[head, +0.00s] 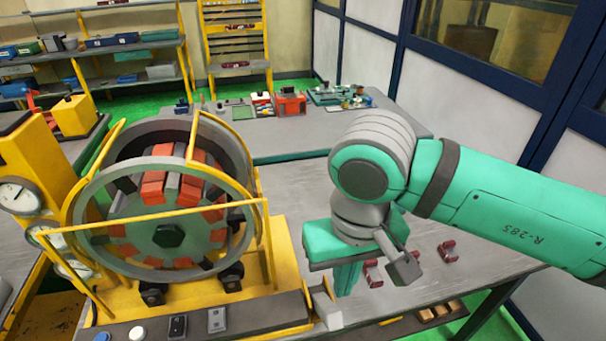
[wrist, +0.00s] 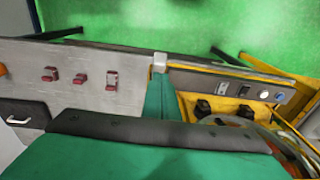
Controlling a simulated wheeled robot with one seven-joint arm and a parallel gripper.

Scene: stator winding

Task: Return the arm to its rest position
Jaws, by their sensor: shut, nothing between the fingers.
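My green gripper (head: 346,283) points down over the grey table (head: 300,195), to the right of the stator winding machine. Its fingers are together with nothing seen between them; they also show in the wrist view (wrist: 159,97). My arm reaches in from the right of the head view. The stator machine (head: 165,225) has a yellow frame and a round drum with red and grey segments. Several small red parts lie on the table right of my gripper, one of them (head: 447,251) clear of the arm; they also show in the wrist view (wrist: 80,78).
A control strip with buttons (head: 216,319) runs along the machine's front. A small grey block (head: 327,307) stands at its right end, close to my gripper. A red box (head: 290,104) and other items sit at the table's back. Blue-framed panels stand behind on the right.

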